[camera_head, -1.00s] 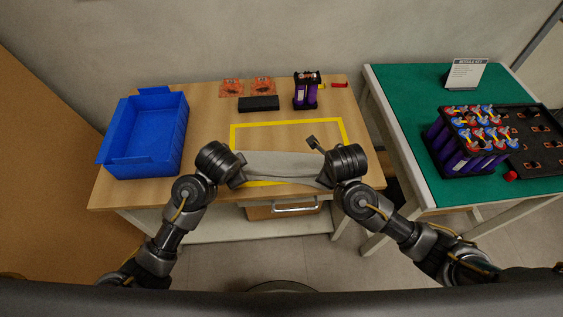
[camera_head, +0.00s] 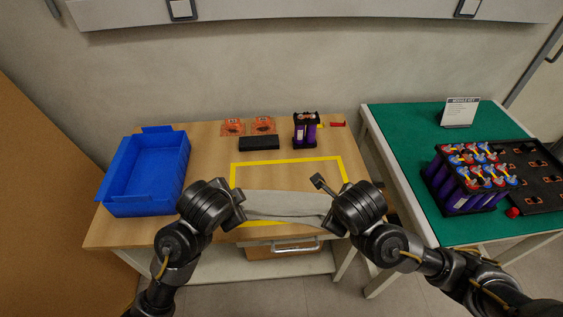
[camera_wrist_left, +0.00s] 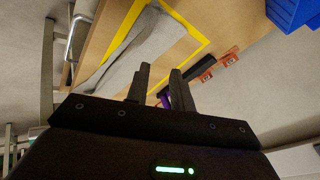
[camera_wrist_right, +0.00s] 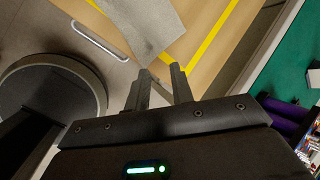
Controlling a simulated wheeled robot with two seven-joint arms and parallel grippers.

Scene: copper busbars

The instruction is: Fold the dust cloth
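The grey dust cloth (camera_head: 288,205) lies as a long, narrow folded strip along the front side of the yellow outline on the wooden table. It also shows in the left wrist view (camera_wrist_left: 130,57) and the right wrist view (camera_wrist_right: 145,22). My left gripper (camera_head: 241,206) is at the cloth's left end; its fingers (camera_wrist_left: 161,70) stand apart with nothing visible between them. My right gripper (camera_head: 326,195) is at the cloth's right end; its fingers (camera_wrist_right: 160,68) are also apart and empty. The arms partly hide both cloth ends in the head view.
A blue bin (camera_head: 148,175) stands at the table's left. A black block (camera_head: 259,143), orange cards (camera_head: 233,127) and a purple cell holder (camera_head: 306,130) are at the back. A green table (camera_head: 400,135) with a cell module (camera_head: 468,178) stands right. The outline's inside behind the cloth is clear.

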